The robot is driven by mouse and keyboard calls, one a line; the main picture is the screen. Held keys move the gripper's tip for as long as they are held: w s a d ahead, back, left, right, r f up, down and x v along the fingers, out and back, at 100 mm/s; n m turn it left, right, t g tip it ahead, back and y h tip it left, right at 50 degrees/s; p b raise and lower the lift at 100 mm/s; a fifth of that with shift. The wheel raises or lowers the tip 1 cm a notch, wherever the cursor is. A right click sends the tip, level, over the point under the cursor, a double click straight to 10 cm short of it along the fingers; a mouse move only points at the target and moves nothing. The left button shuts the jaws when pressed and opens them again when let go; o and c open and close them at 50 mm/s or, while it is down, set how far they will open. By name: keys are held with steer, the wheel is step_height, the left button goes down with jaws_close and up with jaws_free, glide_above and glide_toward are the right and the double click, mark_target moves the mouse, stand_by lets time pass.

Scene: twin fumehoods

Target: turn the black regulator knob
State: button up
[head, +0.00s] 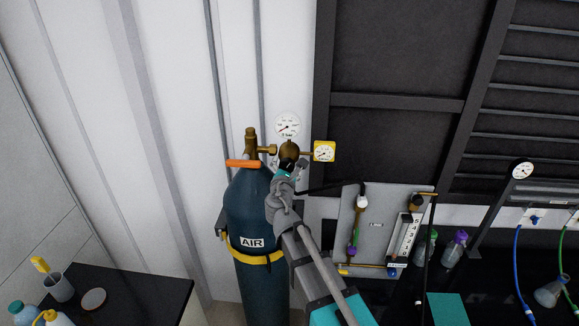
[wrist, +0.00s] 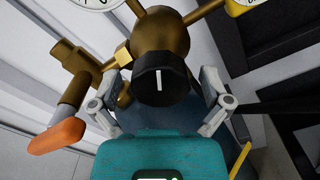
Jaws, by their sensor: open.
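The black regulator knob (wrist: 161,82) shows in the wrist view in front of the round brass regulator body (wrist: 162,38). Its white mark points straight up in that picture. My gripper (wrist: 160,92) is open, with one finger on each side of the knob; I cannot tell whether either finger touches it. In the head view my gripper (head: 287,168) is up at the regulator on top of the dark blue AIR cylinder (head: 252,215). There the knob is mostly hidden by my gripper.
A white gauge (head: 287,124) sits above the regulator and a yellow gauge (head: 324,151) to its right. An orange handle (head: 243,163) sticks out at left. A panel with a flowmeter (head: 402,240) stands right. A black table (head: 120,298) with bottles is at lower left.

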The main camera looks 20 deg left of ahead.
stand_by(0.3)
steer(key=v, duration=1.2)
steer(key=shift+f, duration=0.1)
stand_by(0.3)
steer(key=m, duration=0.7)
steer(key=s+m, duration=0.1)
steer(key=m, duration=1.3)
steer(key=shift+s+d+m, duration=0.2)
steer(key=shift+s+m, duration=0.2)
steer(key=shift+w, duration=0.1)
steer(key=x, duration=1.3)
steer(key=shift+w+a, duration=0.1)
steer(key=shift+w, duration=0.25)
